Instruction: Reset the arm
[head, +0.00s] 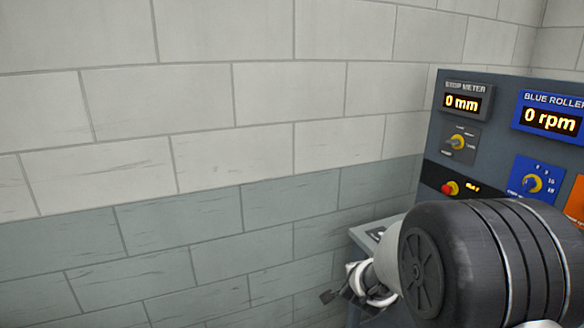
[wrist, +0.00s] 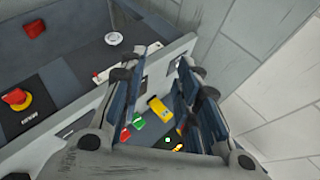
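My arm (head: 470,262) fills the lower right of the head view, in front of a control panel. In the head view, the small dark part of my gripper (head: 332,296) shows at the arm's far lower left, mostly hidden behind the arm. In the wrist view my gripper (wrist: 172,62) is open, with its two dark fingers apart and no object held between them. Beyond the gap I see a yellow part (wrist: 157,107), a green button (wrist: 138,119) and a red button (wrist: 125,134) on a dark panel.
The head view's panel (head: 430,150) has a 0 mm display (head: 462,103), a blue 0 rpm display (head: 550,121) and yellow knobs. The wrist view shows a red knob (wrist: 34,28) and a red stop button (wrist: 15,98). A block wall (head: 200,100) fills the left.

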